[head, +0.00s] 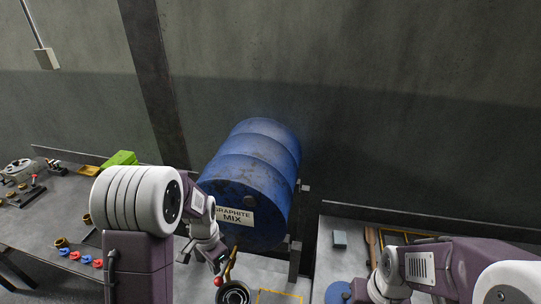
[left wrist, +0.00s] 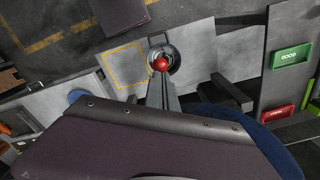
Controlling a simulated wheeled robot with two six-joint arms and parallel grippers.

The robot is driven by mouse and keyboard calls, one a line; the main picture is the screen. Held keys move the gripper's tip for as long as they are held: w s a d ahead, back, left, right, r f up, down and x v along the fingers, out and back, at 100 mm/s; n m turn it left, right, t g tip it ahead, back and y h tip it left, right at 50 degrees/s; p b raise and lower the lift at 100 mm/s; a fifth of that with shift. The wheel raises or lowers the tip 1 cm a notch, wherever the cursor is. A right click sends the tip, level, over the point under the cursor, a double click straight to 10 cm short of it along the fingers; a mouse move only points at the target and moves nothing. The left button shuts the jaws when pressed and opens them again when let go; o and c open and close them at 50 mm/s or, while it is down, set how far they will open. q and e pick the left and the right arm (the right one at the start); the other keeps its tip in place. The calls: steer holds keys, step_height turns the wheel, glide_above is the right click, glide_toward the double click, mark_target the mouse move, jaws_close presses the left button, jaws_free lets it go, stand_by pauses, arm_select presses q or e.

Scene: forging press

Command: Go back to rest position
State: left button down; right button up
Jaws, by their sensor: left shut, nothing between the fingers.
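My left gripper (head: 215,258) is low in front of the blue drum, below its label. In the left wrist view its dark fingers (left wrist: 163,88) are together and hold nothing. A red knob (head: 219,281) on a brass lever is just beyond the fingertips. It also shows in the left wrist view (left wrist: 160,64), over a dark round pan (left wrist: 165,54). I cannot tell whether the fingers touch the knob. My right arm enters at the lower right, and its fingers are out of frame.
The blue drum (head: 247,170), labelled graphite mix, lies on its side on a stand. A workbench (head: 45,215) with a green box (head: 121,158) is at the left; another bench (head: 350,225) is at the right. The left wrist view shows green (left wrist: 291,58) and red (left wrist: 278,115) bins.

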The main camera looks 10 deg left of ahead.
arm_select(q)
steer(key=s+d+f+n+b, duration=0.2)
steer(key=s+f+n+b, duration=0.1)
steer(key=f+b, duration=0.3)
steer(key=s+d+f+n+t+b, duration=0.1)
steer(key=s+f+n+b, duration=0.3)
steer(key=b, duration=0.5)
steer(key=shift+s+d+f+b, duration=0.35)
steer(key=shift+s+d+f, duration=0.35)
steer(key=shift+d+f, duration=0.2)
